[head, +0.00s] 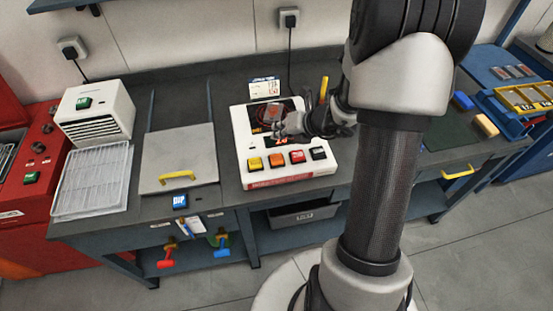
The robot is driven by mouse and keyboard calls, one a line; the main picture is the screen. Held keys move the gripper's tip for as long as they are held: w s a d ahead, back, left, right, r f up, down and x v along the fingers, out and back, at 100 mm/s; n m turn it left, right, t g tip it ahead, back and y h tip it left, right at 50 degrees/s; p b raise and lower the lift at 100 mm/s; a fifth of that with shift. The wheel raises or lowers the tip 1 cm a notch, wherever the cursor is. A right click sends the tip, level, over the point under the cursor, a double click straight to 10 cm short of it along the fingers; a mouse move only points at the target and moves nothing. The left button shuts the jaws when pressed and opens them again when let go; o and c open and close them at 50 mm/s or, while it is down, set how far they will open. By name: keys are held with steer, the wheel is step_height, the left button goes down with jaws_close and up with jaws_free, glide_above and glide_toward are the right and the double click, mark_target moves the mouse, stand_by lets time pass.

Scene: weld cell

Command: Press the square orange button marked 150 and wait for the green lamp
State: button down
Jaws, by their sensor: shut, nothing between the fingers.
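A white control box (246,150) with a dark display stands on the bench near the middle of the head view. Along its front is a row of square buttons: yellow (255,163), orange (277,160), red (297,157) and black (318,154). Their markings are too small to read. My gripper (280,124) is shut and empty over the display, behind the button row. It appears apart from the orange button and hides part of the panel. I cannot make out a lit green lamp on the box.
Left of the box lie a grey plate with a yellow handle (177,178), a wire rack (92,180) and a white vented unit (97,112). A red cabinet (38,150) stands far left. A blue tray of yellow bins (510,110) is at right.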

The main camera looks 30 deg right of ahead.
mark_target(279, 157)
steer(key=shift+f+b, duration=3.4)
steer(key=shift+f, duration=0.6)
steer(key=shift+f+b, duration=0.4)
steer(key=shift+f, duration=0.05)
steer(key=shift+f+b, duration=0.45)
steer(key=shift+f, duration=0.05)
steer(key=shift+r, duration=0.1)
steer(key=shift+r+p, duration=0.85)
steer(key=shift+r, duration=0.1)
step_height(279, 157, up, 5)
steer(key=p, duration=0.4)
steer(key=shift+p, duration=0.35)
